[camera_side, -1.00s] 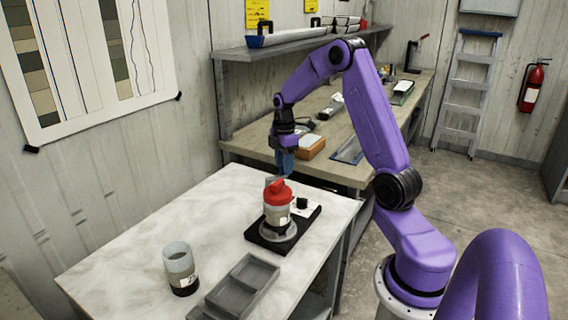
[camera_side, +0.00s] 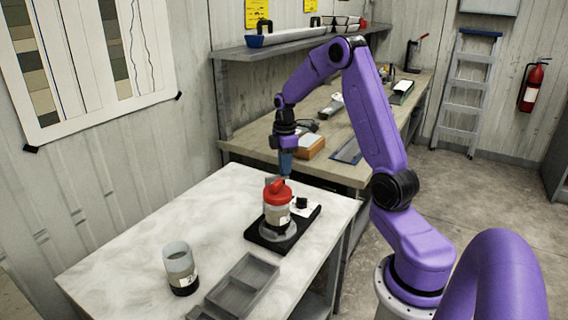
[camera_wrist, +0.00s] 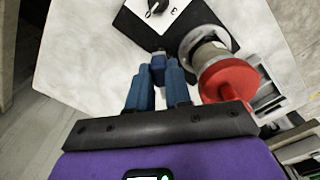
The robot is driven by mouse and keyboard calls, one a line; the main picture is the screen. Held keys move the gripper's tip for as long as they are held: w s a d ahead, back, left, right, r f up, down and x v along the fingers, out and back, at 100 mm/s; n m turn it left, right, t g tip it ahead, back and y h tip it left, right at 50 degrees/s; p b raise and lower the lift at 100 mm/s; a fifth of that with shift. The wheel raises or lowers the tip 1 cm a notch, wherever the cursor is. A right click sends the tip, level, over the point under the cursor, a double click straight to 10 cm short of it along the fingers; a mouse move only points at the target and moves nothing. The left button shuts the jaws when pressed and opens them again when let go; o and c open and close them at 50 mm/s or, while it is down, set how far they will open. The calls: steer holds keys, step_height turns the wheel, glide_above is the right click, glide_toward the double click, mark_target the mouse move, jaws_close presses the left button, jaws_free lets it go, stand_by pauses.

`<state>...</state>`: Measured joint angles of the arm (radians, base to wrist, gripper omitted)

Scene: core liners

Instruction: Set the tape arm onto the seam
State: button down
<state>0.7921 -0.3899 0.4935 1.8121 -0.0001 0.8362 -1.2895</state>
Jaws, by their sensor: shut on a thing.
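A clear liner (camera_side: 277,216) with a red cap (camera_side: 277,191) stands upright on a black base (camera_side: 262,239). In the wrist view the red cap (camera_wrist: 229,79) is right of my fingers. My gripper (camera_side: 286,174) is behind the liner, pointing down, and in the wrist view my gripper (camera_wrist: 159,80) has its blue fingers close around a small blue piece (camera_wrist: 158,62), apparently the tape arm. A small grey part shows at its far end, beside the liner. Whether it touches the liner cannot be told. The seam is not clearly visible.
The base carries a white panel with a black knob (camera_side: 302,202). An open liner cup (camera_side: 180,267) and a grey divided tray (camera_side: 243,287) stand in front on the pale table (camera_side: 125,230). A wooden bench (camera_side: 262,135) with tools runs behind. The table's left side is clear.

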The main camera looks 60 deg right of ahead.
steer(key=shift+s+a+r+m, duration=0.1)
steer(key=shift+s+a+m, duration=0.3)
steer(key=shift+m, duration=0.85)
steer(key=shift+s+a+f+m, duration=0.15)
steer(key=shift+a+m, duration=0.5)
steer(key=shift+m, duration=0.65)
steer(key=shift+s+a+r+m, duration=0.15)
steer(key=shift+s+a+m, duration=0.3)
steer(key=shift+m, duration=0.8)
steer(key=shift+w+a, duration=0.1)
steer(key=c, duration=1)
jaws_free()
steer(key=shift+c, duration=0.2)
step_height(320, 180, up, 17)
steer(key=shift+r, duration=0.2)
steer(key=shift+a, duration=0.1)
